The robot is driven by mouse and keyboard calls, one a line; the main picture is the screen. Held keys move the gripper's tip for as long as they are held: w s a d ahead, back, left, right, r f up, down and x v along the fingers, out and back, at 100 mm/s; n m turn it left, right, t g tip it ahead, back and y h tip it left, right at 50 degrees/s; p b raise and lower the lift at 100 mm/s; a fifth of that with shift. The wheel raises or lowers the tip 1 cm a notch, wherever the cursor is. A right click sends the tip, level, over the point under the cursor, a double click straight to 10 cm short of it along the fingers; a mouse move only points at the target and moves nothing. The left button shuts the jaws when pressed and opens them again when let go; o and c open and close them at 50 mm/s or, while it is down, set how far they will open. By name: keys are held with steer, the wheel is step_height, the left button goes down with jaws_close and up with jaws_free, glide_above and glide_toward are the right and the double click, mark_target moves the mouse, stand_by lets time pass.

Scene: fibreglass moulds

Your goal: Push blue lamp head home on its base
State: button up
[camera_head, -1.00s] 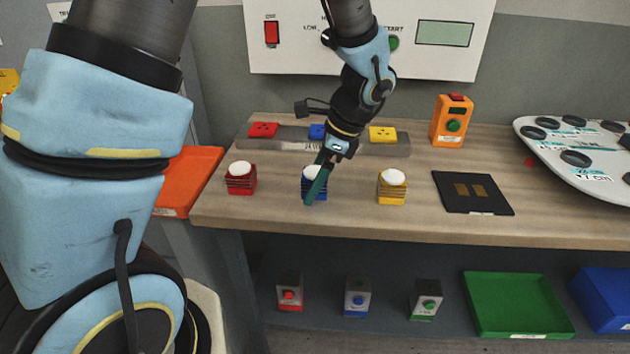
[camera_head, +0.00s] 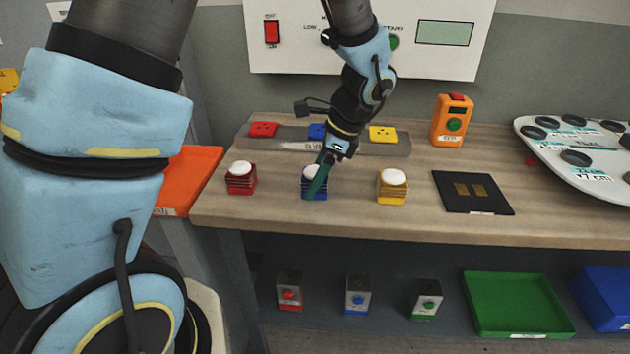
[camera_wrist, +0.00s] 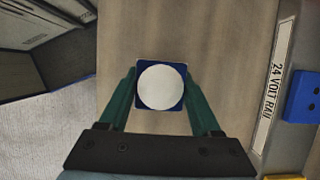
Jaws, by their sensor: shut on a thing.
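The blue lamp (camera_head: 308,190), with a white domed top, stands upright on the bench in the middle of a row of three lamps. In the wrist view the blue lamp head (camera_wrist: 141,64) shows from above as a blue square under a round white dome. My gripper (camera_head: 316,186) is shut on it, with one green finger on each side, as the wrist view (camera_wrist: 161,80) also shows. The near finger hides part of the lamp in the head view. The base under the head is hard to make out, and I cannot tell whether a gap is left there.
A red lamp (camera_head: 240,183) stands left and a yellow lamp (camera_head: 391,192) right. Behind lies a grey rail (camera_head: 290,140) with red, blue and yellow blocks. A black pad (camera_head: 490,194) and an orange box (camera_head: 450,122) are to the right. Bench in front is clear.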

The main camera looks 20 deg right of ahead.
mark_target(315, 168)
step_height(315, 168, up, 10)
steer(key=shift+r+b, duration=0.1)
steer(key=shift+b, duration=0.65)
